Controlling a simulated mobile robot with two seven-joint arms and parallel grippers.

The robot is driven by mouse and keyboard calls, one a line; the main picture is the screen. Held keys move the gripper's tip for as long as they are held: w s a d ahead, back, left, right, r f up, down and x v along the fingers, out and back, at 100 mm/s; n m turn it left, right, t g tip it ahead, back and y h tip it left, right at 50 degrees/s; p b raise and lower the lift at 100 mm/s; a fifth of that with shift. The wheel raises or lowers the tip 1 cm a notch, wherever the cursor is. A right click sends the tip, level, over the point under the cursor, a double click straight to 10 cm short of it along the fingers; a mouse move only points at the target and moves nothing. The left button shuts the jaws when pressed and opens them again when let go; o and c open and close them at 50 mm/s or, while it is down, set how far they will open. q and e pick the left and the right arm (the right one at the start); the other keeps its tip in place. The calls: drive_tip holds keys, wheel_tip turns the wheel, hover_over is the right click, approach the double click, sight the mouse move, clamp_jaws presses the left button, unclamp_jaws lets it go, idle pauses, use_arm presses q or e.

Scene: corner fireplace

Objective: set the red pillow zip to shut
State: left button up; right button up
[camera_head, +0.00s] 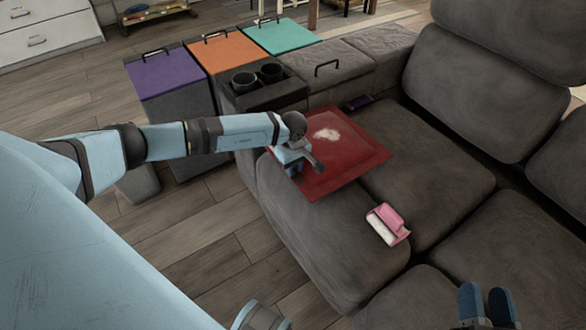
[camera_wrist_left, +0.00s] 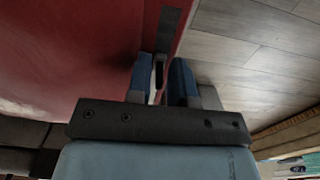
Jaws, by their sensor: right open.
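The red pillow (camera_head: 345,150) lies flat on the grey sofa, with a pale patch on its top. It also shows in the left wrist view (camera_wrist_left: 70,50), where a dark zip strip (camera_wrist_left: 168,28) runs along its edge. My left gripper (camera_head: 290,165) is at the pillow's left edge. In the left wrist view its two blue fingers (camera_wrist_left: 163,80) stand on either side of a small dark piece at the zip. I cannot tell whether they grip it. My right gripper (camera_head: 487,303) is open and empty over the front sofa seat, away from the pillow.
A pink and white object (camera_head: 388,223) lies on the sofa seat. A dark phone-like object (camera_head: 358,103) lies beyond the pillow. A cup holder with two dark cups (camera_head: 257,77) and purple, orange and teal lidded boxes (camera_head: 165,75) stand behind. Bare wood floor lies left of the sofa.

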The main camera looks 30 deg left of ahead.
use_arm(q)
drive_tip(key=shift+f, duration=0.1)
use_arm(e)
drive_tip(key=shift+s+a+r, duration=0.1)
drive_tip(key=shift+r, duration=0.05)
